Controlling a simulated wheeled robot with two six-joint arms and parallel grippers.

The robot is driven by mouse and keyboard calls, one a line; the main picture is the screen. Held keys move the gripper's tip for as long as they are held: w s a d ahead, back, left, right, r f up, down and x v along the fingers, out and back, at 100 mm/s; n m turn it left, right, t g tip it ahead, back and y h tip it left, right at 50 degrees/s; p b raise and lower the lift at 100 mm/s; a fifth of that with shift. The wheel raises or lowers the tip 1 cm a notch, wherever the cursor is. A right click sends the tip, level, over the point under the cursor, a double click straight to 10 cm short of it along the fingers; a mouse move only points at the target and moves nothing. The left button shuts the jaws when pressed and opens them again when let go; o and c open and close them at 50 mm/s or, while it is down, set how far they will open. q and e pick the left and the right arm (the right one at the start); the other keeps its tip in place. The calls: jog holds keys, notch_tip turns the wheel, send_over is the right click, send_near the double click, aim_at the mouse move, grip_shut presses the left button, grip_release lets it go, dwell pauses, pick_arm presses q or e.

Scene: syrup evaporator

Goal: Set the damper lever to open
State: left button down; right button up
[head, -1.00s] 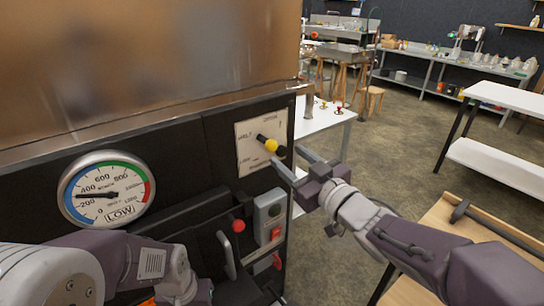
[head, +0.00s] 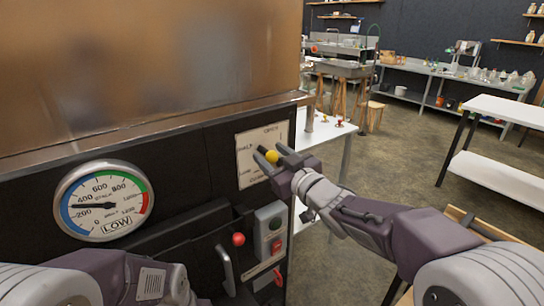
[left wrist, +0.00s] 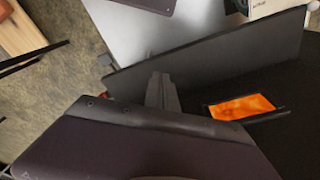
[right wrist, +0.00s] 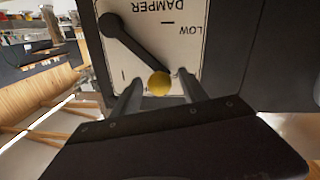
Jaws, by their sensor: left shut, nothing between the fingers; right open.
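The damper lever is a dark bar with a yellow knob (head: 272,157) on a white label plate (head: 247,172) on the dark front panel. In the right wrist view the lever (right wrist: 130,48) slants from its pivot at upper left to the yellow knob (right wrist: 159,84). My right gripper (right wrist: 159,88) is open, with one finger on each side of the knob; I cannot tell whether either touches it. The label the lever points to is hidden. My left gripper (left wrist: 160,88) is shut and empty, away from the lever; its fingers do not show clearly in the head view.
A round gauge (head: 104,200) sits left of the plate on the panel. Below the plate are a red knob (head: 238,239), a handle and a grey switch box (head: 269,228). A white table (head: 325,130) stands behind my right gripper.

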grip_shut()
dwell(1.3)
